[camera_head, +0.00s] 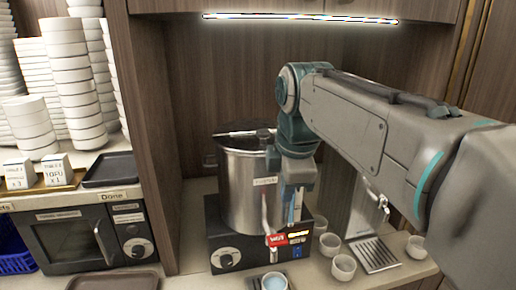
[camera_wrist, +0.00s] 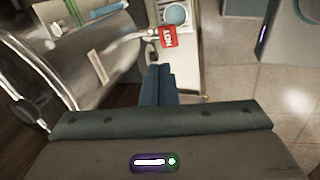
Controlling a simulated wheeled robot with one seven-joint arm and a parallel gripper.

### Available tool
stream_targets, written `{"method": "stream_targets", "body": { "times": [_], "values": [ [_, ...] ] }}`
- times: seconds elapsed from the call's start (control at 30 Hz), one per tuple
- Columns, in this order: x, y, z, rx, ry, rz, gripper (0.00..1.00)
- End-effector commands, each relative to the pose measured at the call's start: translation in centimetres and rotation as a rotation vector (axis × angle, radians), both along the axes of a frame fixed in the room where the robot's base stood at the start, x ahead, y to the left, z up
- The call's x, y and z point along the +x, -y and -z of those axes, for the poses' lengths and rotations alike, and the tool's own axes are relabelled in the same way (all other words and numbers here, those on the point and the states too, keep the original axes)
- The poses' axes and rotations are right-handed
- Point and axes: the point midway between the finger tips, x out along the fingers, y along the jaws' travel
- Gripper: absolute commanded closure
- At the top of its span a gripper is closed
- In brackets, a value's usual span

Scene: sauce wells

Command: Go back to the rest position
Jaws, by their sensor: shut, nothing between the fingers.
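My gripper (camera_head: 293,214) hangs from my arm in front of the steel pot (camera_head: 243,205), at the right side of the pot's front. In the wrist view, the two dark fingers of my gripper (camera_wrist: 160,70) are together with nothing between them. The pot (camera_wrist: 95,60) fills the upper left of that view, to the left of the fingers. A red HOT tag (camera_head: 278,240) is just below the fingertips in the head view. It also shows beyond the fingertips in the wrist view (camera_wrist: 168,37).
The pot stands on a black heater (camera_head: 228,240). A cup with pale blue contents (camera_head: 274,282) is in front. Several white cups (camera_head: 343,267) stand right, by a drip grate (camera_head: 375,254). Plate stacks (camera_head: 70,75) and a microwave (camera_head: 70,238) are left. A lit cabinet (camera_head: 290,8) hangs above.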

Motion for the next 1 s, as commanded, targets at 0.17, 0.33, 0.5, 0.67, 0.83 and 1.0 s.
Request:
{"method": "stream_targets", "body": {
  "times": [0.17,0.33,0.5,0.67,0.83,1.0],
  "values": [
    [-2.4,1.8,3.6,0.085,-0.005,0.348,1.00],
    [-5.1,3.4,7.6,0.182,-0.007,0.724,1.00],
    [-8.0,4.8,11.7,0.281,-0.005,1.090,1.00],
    [-10.3,5.6,14.7,0.358,-0.004,1.361,1.00],
    [-11.4,6.0,16.3,0.402,-0.002,1.509,1.00],
    [-11.6,6.0,16.6,0.411,-0.002,1.538,1.00]
  ]
}}
